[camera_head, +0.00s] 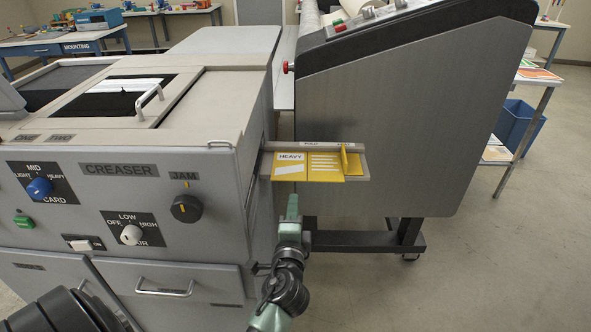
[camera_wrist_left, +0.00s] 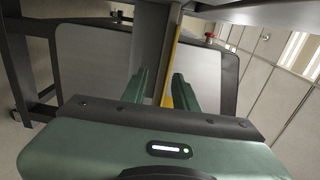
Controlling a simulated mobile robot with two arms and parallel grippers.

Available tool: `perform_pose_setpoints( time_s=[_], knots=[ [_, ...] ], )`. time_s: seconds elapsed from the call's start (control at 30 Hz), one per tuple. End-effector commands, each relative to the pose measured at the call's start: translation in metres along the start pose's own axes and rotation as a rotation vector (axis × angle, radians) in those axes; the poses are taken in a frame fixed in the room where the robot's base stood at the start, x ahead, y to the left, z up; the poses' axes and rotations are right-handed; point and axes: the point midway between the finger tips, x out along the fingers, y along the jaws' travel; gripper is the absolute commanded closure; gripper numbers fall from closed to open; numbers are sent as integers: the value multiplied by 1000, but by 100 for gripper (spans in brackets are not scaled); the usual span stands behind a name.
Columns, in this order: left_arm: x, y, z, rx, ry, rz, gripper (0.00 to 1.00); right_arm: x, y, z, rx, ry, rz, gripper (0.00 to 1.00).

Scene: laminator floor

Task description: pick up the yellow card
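The yellow card (camera_head: 325,175) lies flat in a small grey tray (camera_head: 361,167) on the creaser's right side, its front edge sticking out past the tray. It has a "HEAVY" label and white printed marks. A small upright yellow piece stands at its right end. My left gripper (camera_head: 291,207) is in front of and below the tray, apart from the card in the head view. In the left wrist view its green fingers (camera_wrist_left: 158,92) are open, with the card's thin yellow edge (camera_wrist_left: 171,68) showing beyond and between them. My right gripper is not in view.
The grey creaser (camera_head: 125,195) with knobs and drawer handles stands left of my left gripper. A large grey machine (camera_head: 400,130) on dark legs stands close behind the tray. A blue bin (camera_head: 522,125) and a side table are at the right. Floor (camera_head: 480,270) at front right is clear.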

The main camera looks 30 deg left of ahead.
Motion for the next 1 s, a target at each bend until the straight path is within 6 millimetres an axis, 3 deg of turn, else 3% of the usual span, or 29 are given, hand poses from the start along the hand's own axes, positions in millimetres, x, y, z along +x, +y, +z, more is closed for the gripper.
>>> perform_pose_setpoints(
  time_s=[0.13,0.63,0.93,0.97,1.0],
  knots=[
    [8,-18,6,19,-22,-38,71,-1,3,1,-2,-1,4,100],
    [72,-20,4,17,-19,-35,71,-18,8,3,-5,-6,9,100],
    [78,-18,5,17,-19,-33,71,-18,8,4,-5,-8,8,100],
    [78,-18,5,17,-19,-33,74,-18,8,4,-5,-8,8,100],
    [78,-18,4,17,-19,-33,85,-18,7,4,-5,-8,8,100]
  ],
)
